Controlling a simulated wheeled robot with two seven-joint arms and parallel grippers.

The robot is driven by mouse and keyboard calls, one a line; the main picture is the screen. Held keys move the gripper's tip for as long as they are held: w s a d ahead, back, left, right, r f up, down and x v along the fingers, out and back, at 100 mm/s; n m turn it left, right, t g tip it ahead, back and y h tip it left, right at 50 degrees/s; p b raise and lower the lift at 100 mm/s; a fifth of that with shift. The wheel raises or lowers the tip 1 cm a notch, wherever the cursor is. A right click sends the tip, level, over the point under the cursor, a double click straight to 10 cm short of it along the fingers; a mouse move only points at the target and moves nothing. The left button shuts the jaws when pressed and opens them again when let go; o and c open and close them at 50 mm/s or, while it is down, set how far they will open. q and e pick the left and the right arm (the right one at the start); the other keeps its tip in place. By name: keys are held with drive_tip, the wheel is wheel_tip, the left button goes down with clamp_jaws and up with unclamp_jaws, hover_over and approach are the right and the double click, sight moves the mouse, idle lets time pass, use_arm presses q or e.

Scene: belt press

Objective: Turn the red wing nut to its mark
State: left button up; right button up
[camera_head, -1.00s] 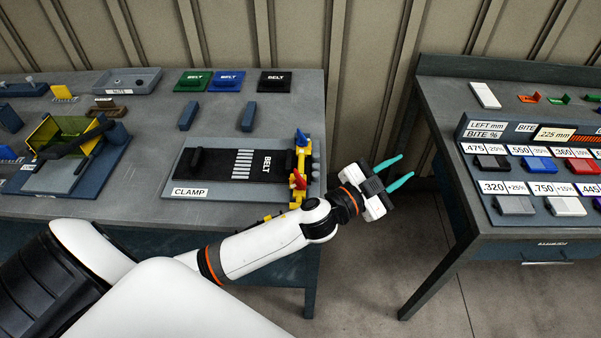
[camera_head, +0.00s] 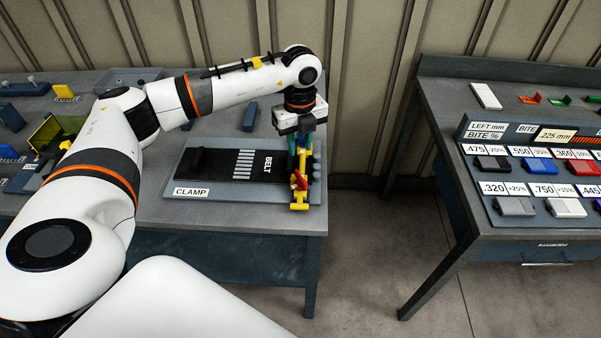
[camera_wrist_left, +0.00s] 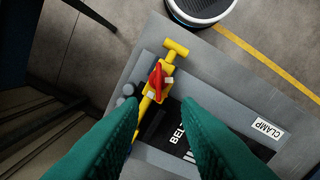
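The red wing nut (camera_head: 299,181) sits on the yellow bar (camera_head: 300,204) at the right end of the clamp (camera_head: 228,192). In the left wrist view the red wing nut (camera_wrist_left: 159,82) lies ahead, beyond the fingertips, with small pale patches beside it; I cannot tell which is its mark. My left gripper (camera_head: 304,142) points down over the far part of the yellow bar, behind the red wing nut. Its teal fingers (camera_wrist_left: 160,106) are apart in the left wrist view, with nothing held. The blue wing nut is mostly hidden by the fingers. My right gripper is not in view.
A black belt (camera_head: 222,166) lies in the clamp. A blue block (camera_head: 249,116) stands behind it. A gap of floor (camera_head: 370,250) separates this table from the right table (camera_head: 440,130), which carries labelled coloured blocks. My left arm covers much of the left table.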

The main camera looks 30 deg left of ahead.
sight(301, 177)
use_arm(q)
wheel_tip(301, 177, down, 11)
drive_tip(key=shift+d+f+p, duration=0.1)
drive_tip(key=shift+d+p, duration=0.05)
drive_tip(key=shift+p, duration=1)
drive_tip(key=shift+c, duration=0.2)
clamp_jaws()
